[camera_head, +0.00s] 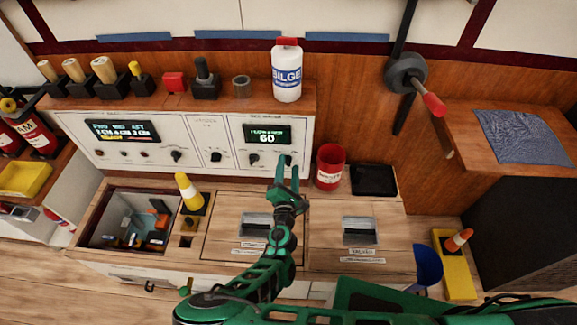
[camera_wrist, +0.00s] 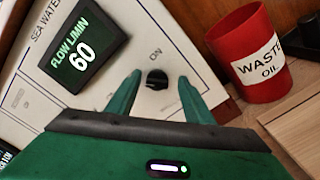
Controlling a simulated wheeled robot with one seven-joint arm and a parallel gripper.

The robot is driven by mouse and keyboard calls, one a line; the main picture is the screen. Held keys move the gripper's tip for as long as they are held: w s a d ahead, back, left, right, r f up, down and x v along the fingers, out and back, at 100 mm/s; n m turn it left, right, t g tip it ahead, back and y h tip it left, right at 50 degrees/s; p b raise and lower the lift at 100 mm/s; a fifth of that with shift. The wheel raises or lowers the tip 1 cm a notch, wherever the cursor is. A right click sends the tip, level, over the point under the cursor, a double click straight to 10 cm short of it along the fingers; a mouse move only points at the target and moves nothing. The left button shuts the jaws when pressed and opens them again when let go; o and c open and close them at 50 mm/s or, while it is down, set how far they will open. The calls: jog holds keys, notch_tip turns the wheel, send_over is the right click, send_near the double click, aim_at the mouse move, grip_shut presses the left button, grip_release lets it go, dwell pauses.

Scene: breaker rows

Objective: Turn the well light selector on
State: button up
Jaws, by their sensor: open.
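A white panel (camera_head: 240,158) on the wooden console carries a display reading 60 (camera_head: 267,133) and two dark knobs. The right knob (camera_head: 288,160) shows in the wrist view as a black knob (camera_wrist: 157,80) with the word ON beside it. My gripper (camera_head: 288,168) is in front of this knob. In the wrist view my gripper (camera_wrist: 159,82) is open, with one green finger on each side of the knob. I cannot tell whether the fingers touch it. The left knob (camera_head: 253,160) and a middle panel knob (camera_head: 215,157) stand free. No well light label is readable.
A red waste oil cup (camera_wrist: 262,58) stands right of the panel; it also shows in the head view (camera_head: 329,167). A dark tray (camera_head: 373,180) lies beside it. A bilge bottle (camera_head: 287,75) stands on the shelf above.

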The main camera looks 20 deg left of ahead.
jog(key=shift+a, duration=0.1)
jog(key=shift+s+a, duration=0.1)
jog(key=c, duration=1)
jog(key=shift+c, duration=0.2)
jog(key=m, duration=0.4)
jog(key=shift+f, duration=0.2)
jog(key=m, duration=0.4)
jog(key=shift+s+f, duration=0.1)
jog(key=m, duration=0.4)
jog(key=shift+f+m, duration=0.1)
jog(key=shift+m, duration=0.3)
jog(key=shift+f+m, duration=0.1)
jog(key=shift+m, duration=1.4)
